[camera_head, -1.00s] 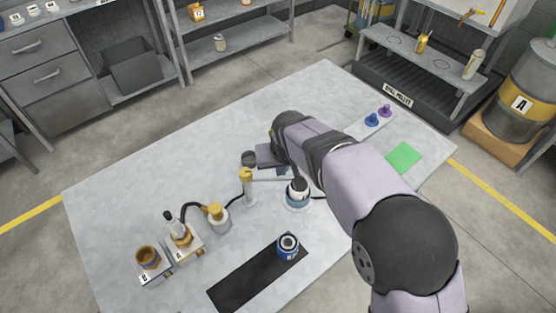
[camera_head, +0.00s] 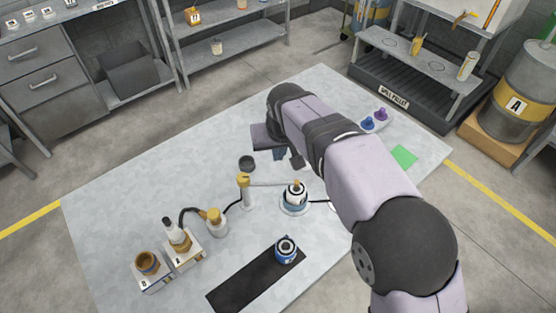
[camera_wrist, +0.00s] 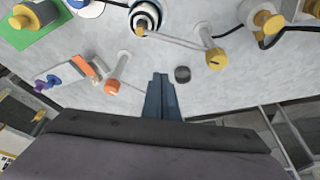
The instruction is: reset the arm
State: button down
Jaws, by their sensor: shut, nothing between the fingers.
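My gripper (camera_head: 280,155) hangs over the far middle of the table. In the wrist view its two dark blue fingers (camera_wrist: 160,97) are together and empty. A round black piece (camera_head: 246,162) lies on the table just left of the gripper; it also shows in the wrist view (camera_wrist: 182,74), right of the fingertips and apart from them. A yellow-topped post (camera_head: 243,180) and a white, dark-ringed round unit (camera_head: 295,197) stand nearer the front, with a pale bar between them. An orange-topped post (camera_wrist: 112,87) stands left of the fingers in the wrist view.
A blue can (camera_head: 286,250) stands on a black mat (camera_head: 250,279). Boxes marked A (camera_head: 184,254) and B (camera_head: 150,275) and a yellow-capped bottle (camera_head: 215,224) stand at front left. Purple and blue knobs (camera_head: 374,120) and a green square (camera_head: 404,156) are right. The table's left part (camera_head: 130,190) is clear.

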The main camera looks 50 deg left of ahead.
jog(key=shift+b+v, duration=0.4)
jog(key=shift+v, duration=1.65)
jog(key=shift+s, duration=0.1)
